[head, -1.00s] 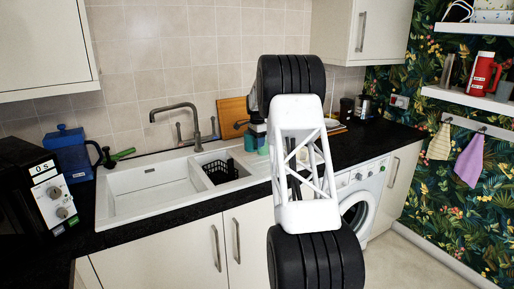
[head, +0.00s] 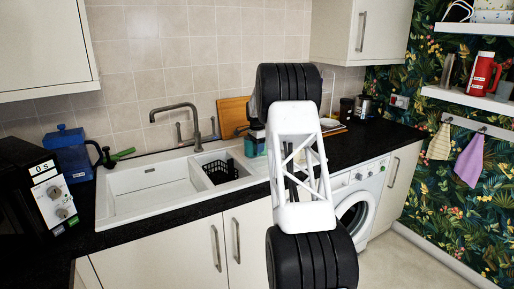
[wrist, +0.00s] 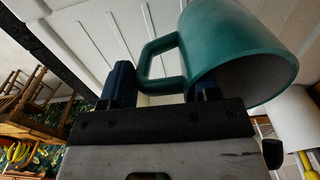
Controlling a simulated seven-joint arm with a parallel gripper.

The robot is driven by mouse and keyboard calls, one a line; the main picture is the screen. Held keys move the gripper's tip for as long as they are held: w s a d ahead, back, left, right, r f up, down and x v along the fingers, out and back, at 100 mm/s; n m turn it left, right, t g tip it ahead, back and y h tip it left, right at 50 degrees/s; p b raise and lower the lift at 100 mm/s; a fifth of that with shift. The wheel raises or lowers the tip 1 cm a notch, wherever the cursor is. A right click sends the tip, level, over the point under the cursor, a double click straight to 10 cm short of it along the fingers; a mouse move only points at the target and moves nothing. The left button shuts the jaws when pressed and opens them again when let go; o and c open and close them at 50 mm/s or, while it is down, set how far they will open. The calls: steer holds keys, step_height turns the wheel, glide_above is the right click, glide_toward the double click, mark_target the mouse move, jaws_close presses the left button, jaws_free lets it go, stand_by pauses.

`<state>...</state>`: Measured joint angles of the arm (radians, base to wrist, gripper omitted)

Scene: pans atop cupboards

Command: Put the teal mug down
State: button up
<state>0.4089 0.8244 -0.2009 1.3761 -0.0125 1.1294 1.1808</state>
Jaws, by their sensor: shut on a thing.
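The teal mug (wrist: 235,45) fills the upper right of the wrist view, tilted in the picture with its open mouth facing lower right. My gripper (wrist: 162,88) is shut on the mug, with its dark blue fingers at the handle. The exact contact is partly hidden. A white ribbed surface (wrist: 105,35), like the sink's drainer, lies behind the mug; I cannot tell whether they touch. In the head view my arm hides the gripper and most of that area. Small teal patches show beside the arm, too unclear to name.
The white sink (head: 150,190) has a black basket (head: 220,171) in its small bowl and a tap (head: 178,108) behind. A wooden board (head: 233,115) leans at the wall. A blue container (head: 70,155) and black microwave (head: 35,190) stand left.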

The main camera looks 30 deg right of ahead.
steer(key=o, duration=1.3)
steer(key=shift+c, duration=0.2)
step_height(320, 180, up, 12)
stand_by(0.6)
steer(key=shift+a, duration=0.1)
